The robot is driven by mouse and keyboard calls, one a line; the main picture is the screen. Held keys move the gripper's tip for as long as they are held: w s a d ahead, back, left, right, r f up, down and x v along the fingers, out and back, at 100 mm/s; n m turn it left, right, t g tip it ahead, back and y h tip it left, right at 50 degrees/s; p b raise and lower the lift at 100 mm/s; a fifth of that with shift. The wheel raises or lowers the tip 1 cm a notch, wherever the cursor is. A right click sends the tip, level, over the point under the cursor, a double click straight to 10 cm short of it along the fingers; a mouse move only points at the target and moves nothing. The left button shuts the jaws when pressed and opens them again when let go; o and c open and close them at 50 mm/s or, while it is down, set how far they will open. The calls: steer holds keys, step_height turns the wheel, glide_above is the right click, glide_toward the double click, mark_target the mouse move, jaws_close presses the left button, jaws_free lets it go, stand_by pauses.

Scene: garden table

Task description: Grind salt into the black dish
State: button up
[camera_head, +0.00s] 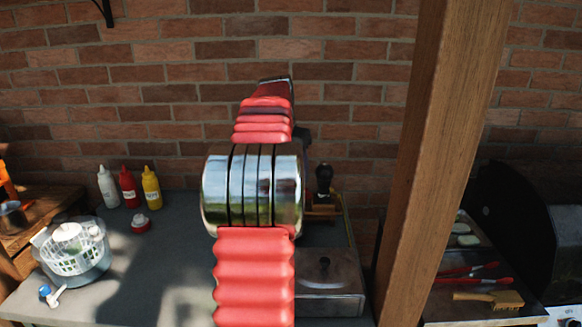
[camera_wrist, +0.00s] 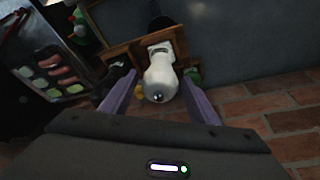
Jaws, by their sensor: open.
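A white mill-shaped thing (camera_wrist: 160,80) with a small metal knob stands between the two purple fingers of my gripper (camera_wrist: 158,76) in the wrist view. It looks like the salt grinder, though I see no label. My gripper is open, with a finger on each side of it; I cannot tell whether either finger touches it. In the head view my own arm hides the gripper and this white thing. A dark-topped mill (camera_head: 323,178) shows just right of my arm by a wooden rack (camera_head: 320,210). I cannot make out the black dish in either view.
A brick wall (camera_head: 180,50) stands close behind. A wooden post (camera_head: 430,150) rises right of my arm. Sauce bottles (camera_head: 128,187) and a salad spinner (camera_head: 72,250) stand on the left. A tray of food (camera_wrist: 52,75) lies at left in the wrist view.

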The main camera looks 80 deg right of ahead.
steer(key=shift+d+f, duration=0.15)
steer(key=shift+f, duration=0.4)
steer(key=shift+c, duration=0.5)
steer(key=c, duration=0.9)
